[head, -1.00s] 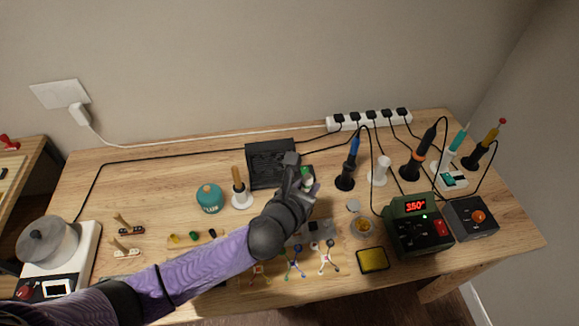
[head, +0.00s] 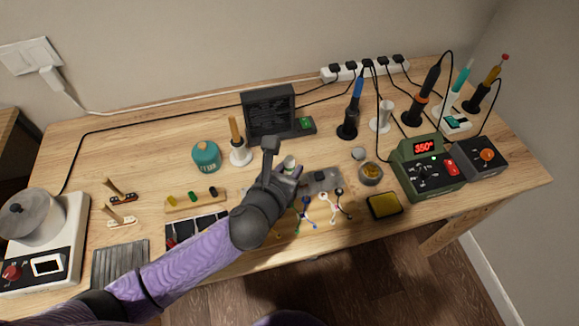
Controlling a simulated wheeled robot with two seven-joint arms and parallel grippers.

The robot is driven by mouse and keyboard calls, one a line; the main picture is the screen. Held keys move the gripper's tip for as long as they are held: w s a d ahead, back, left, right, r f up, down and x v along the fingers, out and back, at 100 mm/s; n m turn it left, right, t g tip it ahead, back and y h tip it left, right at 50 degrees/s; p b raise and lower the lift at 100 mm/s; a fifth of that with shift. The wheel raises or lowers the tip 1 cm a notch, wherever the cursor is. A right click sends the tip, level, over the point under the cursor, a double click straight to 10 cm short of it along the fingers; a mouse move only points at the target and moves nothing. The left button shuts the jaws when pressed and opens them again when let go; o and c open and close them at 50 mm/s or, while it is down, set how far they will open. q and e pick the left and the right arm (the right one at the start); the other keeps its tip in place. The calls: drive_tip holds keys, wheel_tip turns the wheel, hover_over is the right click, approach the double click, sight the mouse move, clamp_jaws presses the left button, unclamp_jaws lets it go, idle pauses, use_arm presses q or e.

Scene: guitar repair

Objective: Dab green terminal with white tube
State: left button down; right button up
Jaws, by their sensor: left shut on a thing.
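My left gripper (head: 284,172) is shut on a small pale tube (head: 289,162), whose whitish top shows above the fingers. Its lower end is hidden by the gripper. The gripper is near the middle of the bench, at the left end of a grey plate (head: 322,180). A wooden strip (head: 182,205) to the left carries a yellow, a green (head: 192,196) and a black piece, apart from the gripper. I cannot tell for sure whether this green piece is the green terminal. My right gripper is not in view.
Small stands with coloured clips (head: 306,211) stand just in front of the gripper. A teal jar (head: 206,156) and a wooden-handled tool on a white base (head: 240,154) are to the left. The green soldering station (head: 430,168), yellow sponge (head: 384,205) and round tin (head: 370,173) are to the right.

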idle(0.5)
use_arm(q)
drive_tip(key=shift+p, duration=0.4)
drive_tip(key=shift+r, duration=0.1)
drive_tip(key=shift+p, duration=0.3)
drive_tip(key=shift+f, duration=0.2)
idle(0.3)
drive_tip(key=shift+f+b, duration=0.3)
drive_tip(key=shift+f, duration=0.25)
